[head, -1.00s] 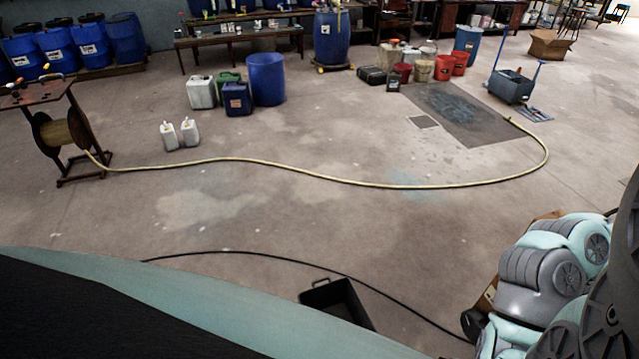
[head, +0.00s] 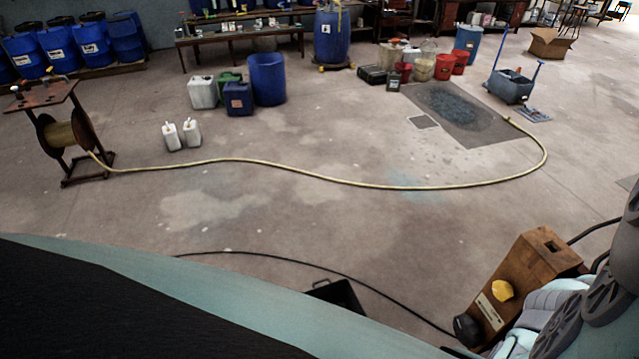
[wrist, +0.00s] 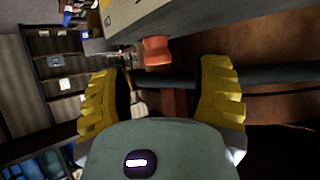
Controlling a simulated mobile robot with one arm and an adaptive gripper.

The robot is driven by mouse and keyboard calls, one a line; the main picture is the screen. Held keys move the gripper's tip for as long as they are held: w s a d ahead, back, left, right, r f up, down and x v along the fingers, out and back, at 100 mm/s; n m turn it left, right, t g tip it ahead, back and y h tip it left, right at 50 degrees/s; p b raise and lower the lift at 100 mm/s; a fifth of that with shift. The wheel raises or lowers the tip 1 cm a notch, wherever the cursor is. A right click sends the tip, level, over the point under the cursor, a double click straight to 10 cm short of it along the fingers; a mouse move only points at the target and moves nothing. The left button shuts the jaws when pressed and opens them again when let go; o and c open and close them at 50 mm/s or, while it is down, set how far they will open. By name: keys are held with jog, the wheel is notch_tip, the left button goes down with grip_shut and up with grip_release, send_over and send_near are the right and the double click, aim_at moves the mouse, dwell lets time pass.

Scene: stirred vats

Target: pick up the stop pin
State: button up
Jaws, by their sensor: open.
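My gripper (wrist: 163,92) shows in the wrist view with its two yellow ribbed fingers apart and nothing held between them. A small orange-red knob (wrist: 156,50), possibly the stop pin's head, is just beyond the fingertips near the middle, beside the underside of a pale panel. A reddish upright piece (wrist: 173,103) and a dark horizontal bar show behind the gap. In the head view no stop pin can be made out for certain. A brown box-shaped housing (head: 530,270) with a yellow knob (head: 502,290) and a black knob (head: 467,329) stands at lower right, partly behind my arm.
A black cable (head: 330,272) runs across the floor to the brown housing. A dark open tray (head: 338,294) lies near my base. A yellow hose (head: 330,178) curves from a reel (head: 68,133) at left. Blue drums (head: 85,45) stand far left. The middle floor is mostly clear.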

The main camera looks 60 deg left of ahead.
jog(key=shift+w+d+f+p, duration=0.15)
jog(key=shift+d+p, duration=0.4)
jog(key=shift+p, duration=0.05)
jog(key=shift+w+d+f+p, duration=0.3)
jog(key=shift+d+p, duration=0.1)
jog(key=shift+w+d+f, duration=0.2)
jog(key=shift+d+f, duration=0.2)
jog(key=c, duration=1.1)
